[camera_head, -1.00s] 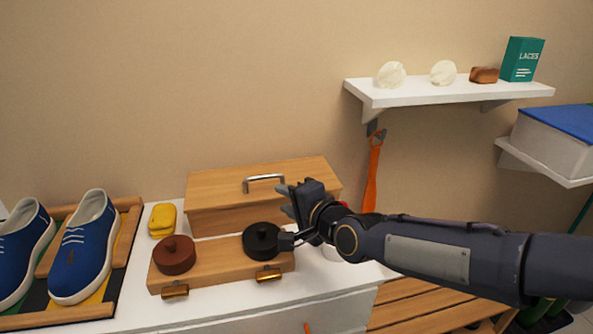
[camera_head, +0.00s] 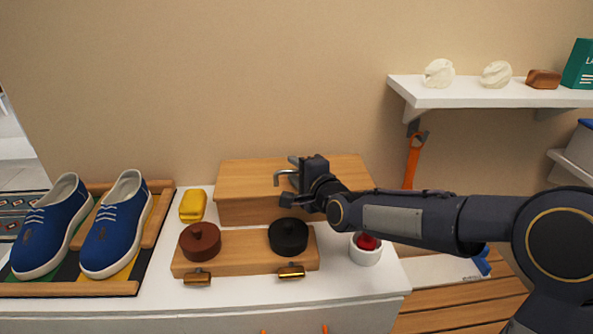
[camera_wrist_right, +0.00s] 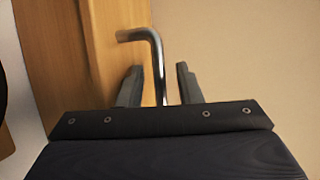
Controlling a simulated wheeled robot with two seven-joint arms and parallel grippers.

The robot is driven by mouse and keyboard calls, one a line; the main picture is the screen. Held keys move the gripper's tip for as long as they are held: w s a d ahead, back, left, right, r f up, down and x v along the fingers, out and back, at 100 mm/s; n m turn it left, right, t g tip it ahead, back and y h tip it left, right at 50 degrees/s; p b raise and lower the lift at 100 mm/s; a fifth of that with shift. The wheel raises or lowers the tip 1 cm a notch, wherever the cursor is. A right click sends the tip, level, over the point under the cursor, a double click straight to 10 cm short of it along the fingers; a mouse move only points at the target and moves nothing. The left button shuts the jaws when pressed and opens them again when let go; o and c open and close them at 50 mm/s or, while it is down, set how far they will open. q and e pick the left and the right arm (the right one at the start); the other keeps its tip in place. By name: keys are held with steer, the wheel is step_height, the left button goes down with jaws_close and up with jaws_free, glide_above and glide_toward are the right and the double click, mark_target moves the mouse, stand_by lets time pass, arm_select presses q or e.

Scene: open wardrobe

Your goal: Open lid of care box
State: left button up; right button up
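The care box (camera_head: 240,213) is a light wooden box at the back of the white top, against the wall. Its flat wooden lid (camera_head: 245,178) lies closed on it. A bent metal handle (camera_head: 278,177) stands on the lid; my right gripper hides its right part. My right gripper (camera_head: 293,175) is at the handle, reaching in from the right. In the right wrist view the handle (camera_wrist_right: 157,52) runs between the two open fingers (camera_wrist_right: 159,85), with gaps on both sides. My left gripper is in no view.
In front of the box is a wooden tray (camera_head: 245,262) with a brown round tin (camera_head: 200,243) and a black one (camera_head: 288,238). A yellow sponge (camera_head: 193,206) and blue shoes (camera_head: 115,225) are left. A white cup (camera_head: 365,252) with something red stands right, under my arm.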

jaws_close()
